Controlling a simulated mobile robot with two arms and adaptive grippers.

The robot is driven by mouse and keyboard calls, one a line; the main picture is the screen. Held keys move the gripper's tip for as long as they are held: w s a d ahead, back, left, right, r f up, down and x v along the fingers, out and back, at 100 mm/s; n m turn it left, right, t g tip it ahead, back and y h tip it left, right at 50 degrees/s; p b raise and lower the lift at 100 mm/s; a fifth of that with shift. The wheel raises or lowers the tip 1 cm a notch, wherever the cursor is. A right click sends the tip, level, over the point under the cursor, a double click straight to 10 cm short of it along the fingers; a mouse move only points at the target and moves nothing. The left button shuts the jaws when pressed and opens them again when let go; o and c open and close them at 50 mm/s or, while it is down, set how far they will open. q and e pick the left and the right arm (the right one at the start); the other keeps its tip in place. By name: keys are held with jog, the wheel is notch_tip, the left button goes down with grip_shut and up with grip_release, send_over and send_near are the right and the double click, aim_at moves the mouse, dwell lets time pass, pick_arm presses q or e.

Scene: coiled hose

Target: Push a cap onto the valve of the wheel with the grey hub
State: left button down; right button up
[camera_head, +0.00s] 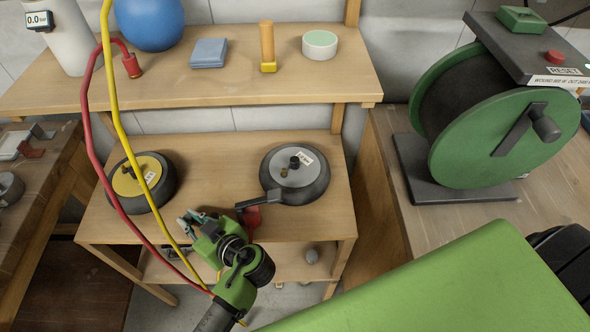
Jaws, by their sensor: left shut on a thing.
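The wheel with the grey hub (309,176) lies flat on the wooden bench, its black tyre around the hub. A small brass-coloured stub (284,172) and a black knob (295,162) stand on the hub, beside a white label. I cannot tell for sure which is the valve. My left gripper (187,219) is left of this wheel, apart from it, over the bench's front part. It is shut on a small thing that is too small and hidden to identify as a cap.
A wheel with a yellow hub (128,184) lies at left. Red (99,165) and yellow (113,97) hoses hang in front. A green hose reel (480,140) stands at right.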

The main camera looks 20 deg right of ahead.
pick_arm(q)
jog(key=shift+r+p, duration=1.3)
jog(key=shift+r, duration=0.85)
